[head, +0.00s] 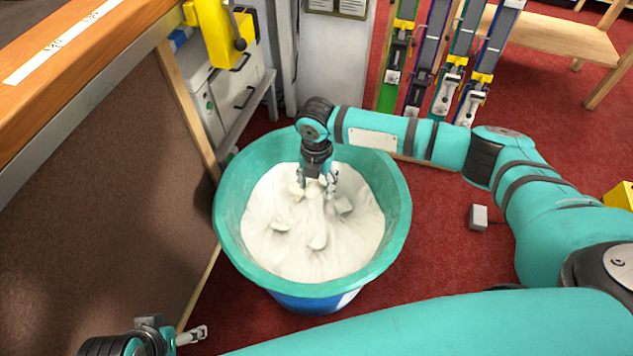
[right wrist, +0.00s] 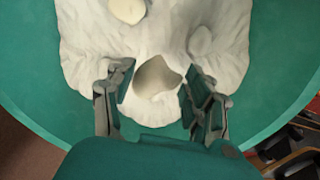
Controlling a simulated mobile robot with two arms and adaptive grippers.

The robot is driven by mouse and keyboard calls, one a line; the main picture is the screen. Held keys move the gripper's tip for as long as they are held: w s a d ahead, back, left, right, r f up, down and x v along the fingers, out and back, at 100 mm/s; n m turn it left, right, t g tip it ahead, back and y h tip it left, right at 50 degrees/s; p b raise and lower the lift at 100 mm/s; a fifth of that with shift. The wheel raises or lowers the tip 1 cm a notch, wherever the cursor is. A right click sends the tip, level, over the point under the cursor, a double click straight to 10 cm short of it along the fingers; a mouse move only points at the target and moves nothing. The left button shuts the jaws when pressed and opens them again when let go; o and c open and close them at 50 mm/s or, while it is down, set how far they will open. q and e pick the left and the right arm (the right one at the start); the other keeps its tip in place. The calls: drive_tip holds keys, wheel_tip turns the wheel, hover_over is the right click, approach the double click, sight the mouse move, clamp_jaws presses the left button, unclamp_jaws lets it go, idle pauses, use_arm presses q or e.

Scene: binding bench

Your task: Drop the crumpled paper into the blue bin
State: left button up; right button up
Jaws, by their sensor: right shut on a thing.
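The blue bin (head: 401,225) stands on the floor, with a wide teal rim, a blue lower body and a white liner inside. My right gripper (head: 315,187) points down inside the rim's outline, over the liner. It is shut on a pale crumpled paper (right wrist: 157,80), which sits between its two fingers in the right wrist view. Whether the paper touches the liner I cannot tell. Several other pale lumps (head: 317,242) lie on the liner. My left gripper (head: 178,340) is at the lower left, partly cut off, and its opening is unclear.
A wooden bench (head: 75,45) with a brown side panel stands close on the bin's left. A grey cabinet (head: 235,90) and upright coloured racks (head: 430,55) are behind. A small grey block (head: 478,217) lies on the red carpet to the right. A wooden table (head: 560,38) is at the upper right.

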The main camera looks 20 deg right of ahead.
sight(316, 183)
drive_tip(key=o, duration=0.8)
drive_tip(key=shift+r, duration=0.1)
wheel_tip(316, 183, up, 12)
drive_tip(key=shift+f, duration=0.1)
idle(0.4)
